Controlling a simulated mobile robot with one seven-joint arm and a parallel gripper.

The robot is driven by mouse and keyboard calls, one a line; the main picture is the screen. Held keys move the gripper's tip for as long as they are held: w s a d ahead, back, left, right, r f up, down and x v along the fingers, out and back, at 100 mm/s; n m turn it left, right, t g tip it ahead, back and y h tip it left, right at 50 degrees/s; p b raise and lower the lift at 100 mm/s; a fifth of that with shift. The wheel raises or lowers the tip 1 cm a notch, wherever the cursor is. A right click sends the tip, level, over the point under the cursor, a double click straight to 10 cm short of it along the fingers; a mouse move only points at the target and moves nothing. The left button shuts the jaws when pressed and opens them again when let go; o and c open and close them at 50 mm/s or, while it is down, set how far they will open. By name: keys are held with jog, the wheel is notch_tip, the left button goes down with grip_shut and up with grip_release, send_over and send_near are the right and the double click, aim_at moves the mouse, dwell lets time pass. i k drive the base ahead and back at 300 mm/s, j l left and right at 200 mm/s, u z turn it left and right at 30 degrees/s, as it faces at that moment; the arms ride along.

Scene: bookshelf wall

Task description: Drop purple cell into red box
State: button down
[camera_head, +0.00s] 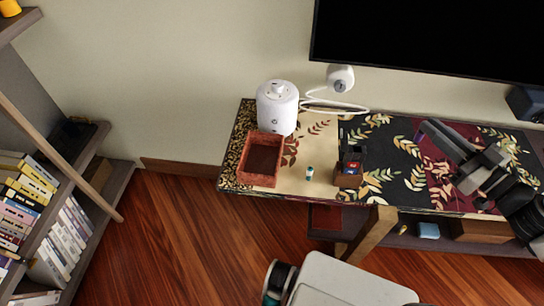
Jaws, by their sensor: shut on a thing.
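The purple cell (419,132) shows as a small purple piece at the tip of my gripper (427,128), at the right of the head view. My gripper is shut on it, and the jaws hide part of it. The gripper and cell appear over the dark red and black floral part of the desk top; their height above it is hard to tell. The red box (248,178) is an open, reddish-brown tray with a dark inside. It stands on the left part of the desk, well left of my gripper and apart from it.
A white cylindrical device (277,105) stands right behind the box. A small teal-and-white cell (309,174) stands right of the box. A brown and black holder (348,178) lies between box and gripper. A monitor (430,40) overhangs the back. A bookshelf (110,190) is far left.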

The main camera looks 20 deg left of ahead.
aim_at(267, 162)
jog(key=k+j+u, duration=0.1)
jog(key=u, duration=0.25)
jog(key=k+j+u, duration=0.1)
jog(key=j+u, duration=0.25)
jog(key=u, duration=0.4)
jog(key=j+z, duration=0.1)
jog(key=z, duration=0.45)
jog(key=j+z, duration=1.05)
jog(key=j, duration=0.6)
jog(key=k+j+z, duration=0.1)
jog(key=j, duration=0.6)
